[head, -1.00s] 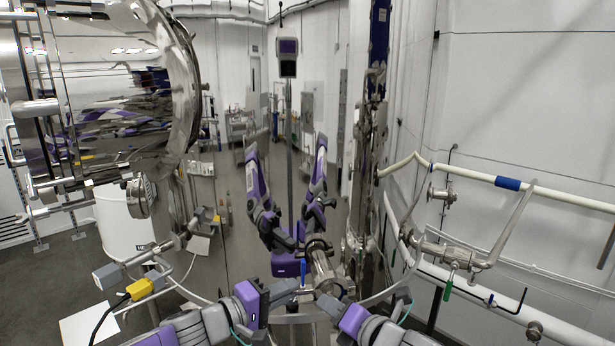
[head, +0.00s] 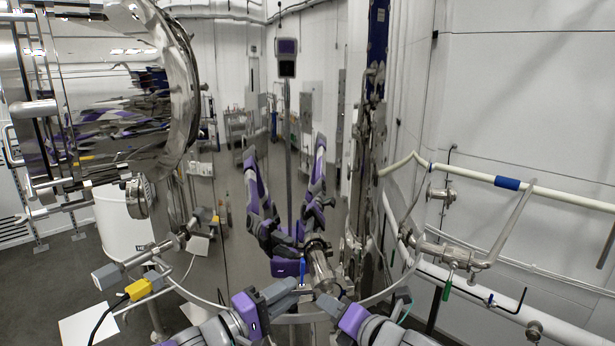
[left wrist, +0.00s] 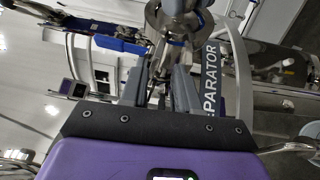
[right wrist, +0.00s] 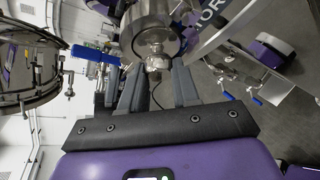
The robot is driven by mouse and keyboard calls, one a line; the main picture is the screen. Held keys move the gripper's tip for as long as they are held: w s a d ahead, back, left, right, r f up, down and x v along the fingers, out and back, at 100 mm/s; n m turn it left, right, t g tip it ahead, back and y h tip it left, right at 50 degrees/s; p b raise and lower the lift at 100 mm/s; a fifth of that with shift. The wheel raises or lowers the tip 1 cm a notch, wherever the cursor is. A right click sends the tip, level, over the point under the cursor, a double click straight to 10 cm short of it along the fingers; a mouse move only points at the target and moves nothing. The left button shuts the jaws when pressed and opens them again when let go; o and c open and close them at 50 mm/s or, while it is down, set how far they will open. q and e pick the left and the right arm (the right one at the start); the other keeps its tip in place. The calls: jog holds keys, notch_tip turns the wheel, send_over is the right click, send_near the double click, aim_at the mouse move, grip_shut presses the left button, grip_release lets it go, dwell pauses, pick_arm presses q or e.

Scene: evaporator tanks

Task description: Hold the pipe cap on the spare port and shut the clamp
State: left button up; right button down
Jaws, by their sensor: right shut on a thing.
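The steel spare port (head: 319,262) sticks out from the mirror-like tank at the lower middle; it shows at the top of the right wrist view (right wrist: 150,30). My right gripper (right wrist: 157,75) is shut on a small steel part, apparently the pipe cap (right wrist: 157,62), against the port's end. My left gripper (head: 295,285) is just left of the port with its fingers apart; in the left wrist view (left wrist: 163,75) no object is clearly held. A blue handle (head: 303,271) stands beside the port. The clamp is hard to tell from the port's metal, so I cannot tell its state.
The tank wall (head: 235,245) behind the port reflects my arms. A steel pipe with a yellow block (head: 140,289) is at the lower left. White pipes and a green-handled valve (head: 448,288) are at the right.

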pick_arm(q)
jog(key=shift+o, duration=0.2)
jog(key=shift+s+d+f+y, duration=0.1)
jog(key=shift+f+y, duration=0.05)
jog(key=shift+f, duration=0.5)
jog(key=shift+d+f+y, duration=0.1)
jog(key=shift+f+y, duration=0.05)
jog(key=shift+f, duration=0.45)
pick_arm(e)
jog(key=shift+s+a, duration=0.1)
jog(key=shift+a, duration=0.25)
pick_arm(q)
jog(key=s+a+r, duration=0.2)
jog(key=s+a, duration=0.3)
jog(key=a, duration=0.1)
jog(key=shift+a, duration=0.15)
pick_arm(e)
jog(key=shift+w+d, duration=0.2)
jog(key=shift+d, duration=0.25)
pick_arm(q)
jog(key=shift+s, duration=0.1)
pick_arm(e)
jog(key=c, duration=1.1)
grip_release()
jog(key=o, duration=0.3)
jog(key=shift+w+f, duration=0.15)
jog(key=shift+w, duration=0.15)
jog(key=shift+o, duration=0.2)
jog(key=shift+s, duration=0.15)
